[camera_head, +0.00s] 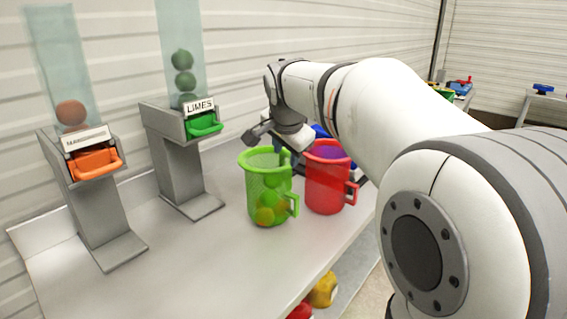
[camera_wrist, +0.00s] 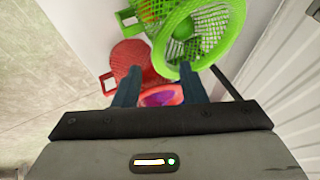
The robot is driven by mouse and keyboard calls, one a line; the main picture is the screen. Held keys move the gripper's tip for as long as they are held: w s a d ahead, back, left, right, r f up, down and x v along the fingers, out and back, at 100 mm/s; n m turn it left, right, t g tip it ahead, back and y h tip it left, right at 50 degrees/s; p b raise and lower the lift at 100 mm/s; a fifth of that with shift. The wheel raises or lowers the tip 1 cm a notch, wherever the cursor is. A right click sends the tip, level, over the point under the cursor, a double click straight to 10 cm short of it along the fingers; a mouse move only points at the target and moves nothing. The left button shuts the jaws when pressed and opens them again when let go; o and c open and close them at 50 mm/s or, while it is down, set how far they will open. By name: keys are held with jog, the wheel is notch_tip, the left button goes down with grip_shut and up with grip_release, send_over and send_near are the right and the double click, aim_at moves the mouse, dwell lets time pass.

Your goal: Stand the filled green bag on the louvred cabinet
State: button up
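The green bag (camera_head: 259,180), a mesh bag with a rim and a side handle, stands upright on the grey counter. Green and orange round fruit shows through its lower part. In the wrist view the green bag (camera_wrist: 205,25) is at the top, its rim beside my right-hand finger; I cannot tell whether they touch. My gripper (camera_wrist: 157,80) is open, with nothing visibly held between its fingers. In the head view it is just above and behind the green bag's rim, partly hidden. I cannot identify the louvred cabinet in either view.
A red bag (camera_head: 326,180) stands close to the right of the green one, something purple inside. A lime dispenser (camera_head: 180,150) and a second dispenser with an orange tray (camera_head: 95,190) stand left. The front of the counter (camera_head: 215,255) is clear. Red and yellow items lie below its edge.

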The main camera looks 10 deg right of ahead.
jog(key=s+a+f+n+g, duration=0.1)
jog(key=s+f+n+g, duration=0.1)
jog(key=s+f+n, duration=0.4)
jog(key=s+a+f+n+g+y, duration=0.1)
jog(key=s+f+n, duration=0.4)
jog(key=s+f, duration=0.7)
jog(key=s+g, duration=0.1)
jog(key=s, duration=0.6)
jog(key=shift+s+f+n, duration=0.3)
jog(key=shift+n, duration=0.1)
jog(key=shift+c, duration=0.2)
